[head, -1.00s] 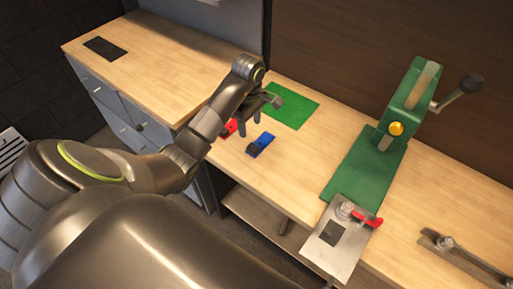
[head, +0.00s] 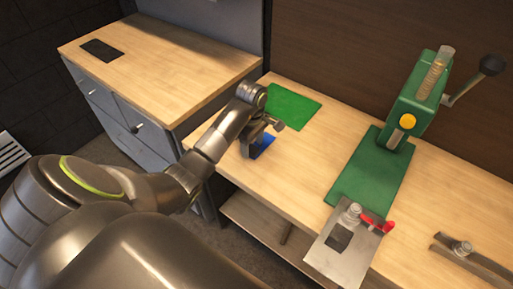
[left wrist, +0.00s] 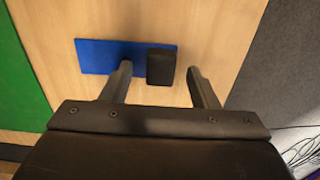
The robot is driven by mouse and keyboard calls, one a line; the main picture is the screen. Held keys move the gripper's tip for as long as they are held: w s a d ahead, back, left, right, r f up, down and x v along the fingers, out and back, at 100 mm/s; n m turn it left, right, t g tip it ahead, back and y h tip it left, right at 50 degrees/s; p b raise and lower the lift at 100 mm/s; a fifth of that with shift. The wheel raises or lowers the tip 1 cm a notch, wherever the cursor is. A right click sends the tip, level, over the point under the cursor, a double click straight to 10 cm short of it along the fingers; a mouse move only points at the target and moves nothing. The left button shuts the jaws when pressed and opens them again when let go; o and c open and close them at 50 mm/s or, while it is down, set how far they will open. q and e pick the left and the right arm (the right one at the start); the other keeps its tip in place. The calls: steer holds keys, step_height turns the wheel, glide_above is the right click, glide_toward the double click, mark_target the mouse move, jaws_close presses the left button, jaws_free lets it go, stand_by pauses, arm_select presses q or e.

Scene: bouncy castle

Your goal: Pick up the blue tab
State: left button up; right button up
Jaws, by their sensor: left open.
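The blue tab (head: 264,141) lies flat on the wooden bench near the front edge, partly hidden by my gripper. In the left wrist view the blue tab (left wrist: 98,57) shows as a flat blue strip with a black block (left wrist: 161,66) at its right end. My left gripper (head: 257,146) is over the tab in the head view. In the left wrist view my left gripper (left wrist: 161,72) is open, its fingers on either side of the black block with gaps beside it. I cannot tell the height above the bench. My right gripper is not in view.
A green mat (head: 292,107) lies behind the tab. A green lever press (head: 415,105) stands to the right on a green base (head: 368,180). A metal plate with a red-handled clamp (head: 345,240) is at the front edge. A drawer cabinet (head: 160,60) stands left.

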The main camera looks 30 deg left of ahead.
arm_select(q)
steer(key=shift+f, duration=0.5)
steer(key=c, duration=1.1)
